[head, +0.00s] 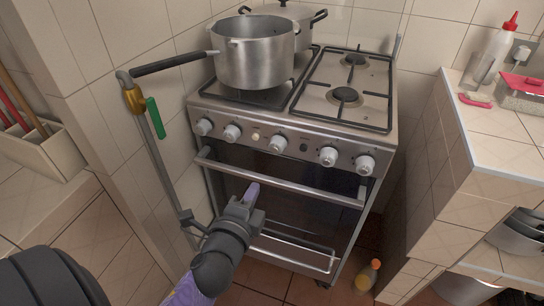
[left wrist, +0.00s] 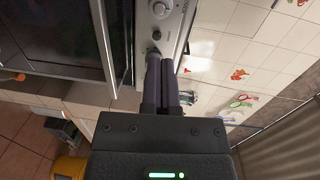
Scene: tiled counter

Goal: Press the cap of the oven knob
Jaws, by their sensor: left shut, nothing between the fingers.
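The oven (head: 290,190) is part of a steel stove, with a row of grey knobs on its front panel, among them a left knob (head: 203,126), a middle knob (head: 277,143) and a right knob (head: 365,164). I cannot tell which is the oven knob. My left gripper (head: 250,192) is shut and empty, in front of the oven door, appearing below the knob row in the head view. In the left wrist view its closed fingers (left wrist: 167,62) overlap the end of the panel, close by a knob (left wrist: 160,10); contact cannot be told. My right gripper is not in view.
The oven door handle (head: 280,178) crosses below the knobs. A gas pipe with a green lever (head: 155,118) runs along the left wall. A tiled counter (head: 495,140) stands right. A bottle (head: 367,277) is on the floor.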

